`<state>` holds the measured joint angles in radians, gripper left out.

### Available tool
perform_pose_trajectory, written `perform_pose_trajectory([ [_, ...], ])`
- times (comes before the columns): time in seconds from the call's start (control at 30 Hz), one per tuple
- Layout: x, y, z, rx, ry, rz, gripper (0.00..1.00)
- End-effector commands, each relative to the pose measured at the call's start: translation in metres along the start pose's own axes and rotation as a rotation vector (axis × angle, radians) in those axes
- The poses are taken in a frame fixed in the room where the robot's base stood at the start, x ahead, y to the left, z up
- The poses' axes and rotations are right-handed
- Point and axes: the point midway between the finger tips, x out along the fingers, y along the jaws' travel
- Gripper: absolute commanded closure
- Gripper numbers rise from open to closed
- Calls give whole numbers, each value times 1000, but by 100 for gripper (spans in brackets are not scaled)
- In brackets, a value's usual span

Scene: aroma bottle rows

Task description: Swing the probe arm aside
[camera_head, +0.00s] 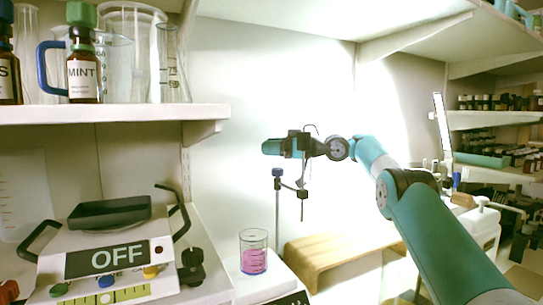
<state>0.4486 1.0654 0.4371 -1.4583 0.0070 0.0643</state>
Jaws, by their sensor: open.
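The probe stand has a thin upright rod (277,215) with a blue knob at its top. Its probe arm (290,186) reaches out to the right from just below the knob, and a thin dark probe (302,207) hangs from its end. A beaker with pink liquid (254,257) stands to the left of the rod on a white device. The probe is right of the beaker. My gripper (297,147) is open, at the end of my teal arm, just above the probe arm in the picture. Its fingers are hard to make out, and I cannot tell whether it touches the stand.
A white balance-like device with an OFF sign (120,258) stands at the lower left. A shelf (120,113) above it holds glassware and a MINT bottle (83,65). A wooden bench (330,252) is right of the stand. Bottle-filled shelves (500,119) are at far right.

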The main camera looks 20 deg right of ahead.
Motion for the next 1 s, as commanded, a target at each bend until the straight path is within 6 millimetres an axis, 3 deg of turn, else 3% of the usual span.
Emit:
perform_pose_trajectory([
  [0.03,0,0,-21,0,0,0,39],
  [0.1,0,0,-37,0,0,0,39],
  [0.5,0,1,-109,2,0,1,39],
  [0.7,0,1,-130,2,0,1,39],
  [1.0,0,1,-136,2,1,1,39],
])
